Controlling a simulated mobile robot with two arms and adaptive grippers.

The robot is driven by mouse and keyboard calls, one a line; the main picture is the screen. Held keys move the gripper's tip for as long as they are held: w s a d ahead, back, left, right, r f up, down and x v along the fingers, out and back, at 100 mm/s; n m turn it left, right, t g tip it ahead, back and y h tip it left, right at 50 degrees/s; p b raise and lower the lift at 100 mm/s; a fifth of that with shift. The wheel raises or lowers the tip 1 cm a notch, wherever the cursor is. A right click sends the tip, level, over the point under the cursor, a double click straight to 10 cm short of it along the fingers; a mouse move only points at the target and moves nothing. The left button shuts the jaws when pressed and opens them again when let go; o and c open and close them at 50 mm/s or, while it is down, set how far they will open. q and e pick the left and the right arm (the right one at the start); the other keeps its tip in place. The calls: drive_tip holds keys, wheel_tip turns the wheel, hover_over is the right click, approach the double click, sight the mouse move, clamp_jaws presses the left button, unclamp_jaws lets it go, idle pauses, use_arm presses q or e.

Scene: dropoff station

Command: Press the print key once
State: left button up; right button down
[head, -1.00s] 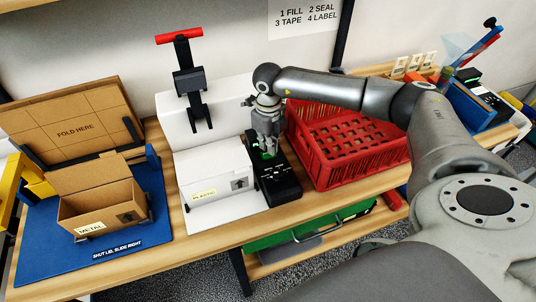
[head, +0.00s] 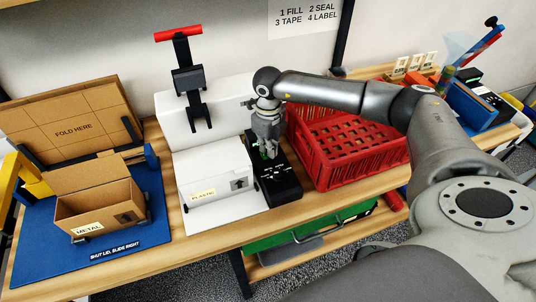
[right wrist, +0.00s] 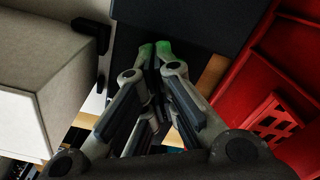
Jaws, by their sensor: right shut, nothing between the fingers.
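The black label device (head: 283,186) stands on the bench between the white box and the red crate, with small white marks on its top. My right gripper (head: 268,153) points down over its back part, shut and empty. A small green patch shows at the fingertips; I cannot tell whether it is the print key or coloured tips. In the right wrist view the shut fingertips (right wrist: 155,47) look green against the dark device (right wrist: 185,22). The fingers hide the spot beneath them, so contact is unclear. My left gripper is not in view.
A white box (head: 215,170) labelled PLASTIC is close left of the device. The red crate (head: 345,160) is close on its right. A black press with a red handle (head: 178,34) rises behind. An open METAL carton (head: 100,208) sits on a blue mat (head: 45,245) at left.

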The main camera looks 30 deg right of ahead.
idle(0.3)
drive_tip(key=shift+r+p, duration=2.15)
drive_tip(key=shift+r, duration=1.3)
